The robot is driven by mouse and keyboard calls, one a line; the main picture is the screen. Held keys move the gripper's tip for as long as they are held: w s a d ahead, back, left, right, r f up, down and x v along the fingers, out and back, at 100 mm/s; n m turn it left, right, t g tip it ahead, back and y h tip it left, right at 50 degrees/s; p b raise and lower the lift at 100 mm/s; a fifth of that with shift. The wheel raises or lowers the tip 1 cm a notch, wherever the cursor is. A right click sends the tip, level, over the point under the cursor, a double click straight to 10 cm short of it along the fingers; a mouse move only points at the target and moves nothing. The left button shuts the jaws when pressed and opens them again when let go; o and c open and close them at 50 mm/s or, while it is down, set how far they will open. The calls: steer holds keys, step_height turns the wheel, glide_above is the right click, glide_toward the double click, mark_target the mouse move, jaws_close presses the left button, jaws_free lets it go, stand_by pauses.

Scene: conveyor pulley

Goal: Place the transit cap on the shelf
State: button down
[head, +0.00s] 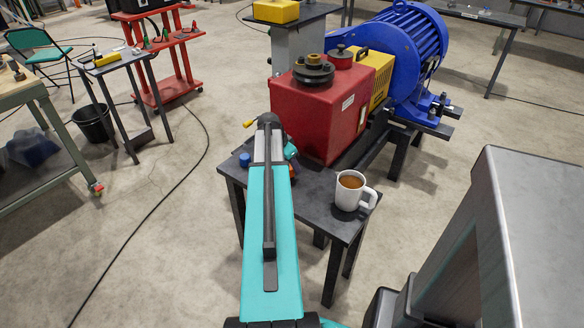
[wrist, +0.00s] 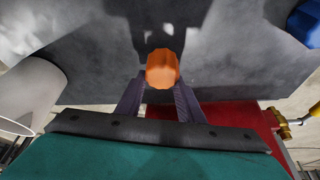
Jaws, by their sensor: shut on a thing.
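My gripper (wrist: 160,88) is shut on a faceted orange cap (wrist: 162,68), which sits between the two dark fingertips in the wrist view. I take this to be the transit cap. The dark grey shelf (head: 318,205) stands in front of the red housing. In the wrist view the cap is over the shelf's grey top (wrist: 105,62); whether it touches is unclear. In the head view my arm hides most of the gripper, and only a small orange bit (head: 292,171) shows beside it.
A white mug of brown drink (head: 349,191) stands on the shelf, right of my arm. A blue cap (head: 244,159) lies on its left part. The red housing (head: 318,115) with pulleys rises behind, its yellow-handled fitting (head: 249,123) sticking out left. The shelf's front middle is bare.

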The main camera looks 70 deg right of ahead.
steer(key=shift+f, duration=0.7)
steer(key=c, duration=1.2)
jaws_free()
steer(key=shift+f, duration=0.1)
steer(key=shift+v, duration=6.1)
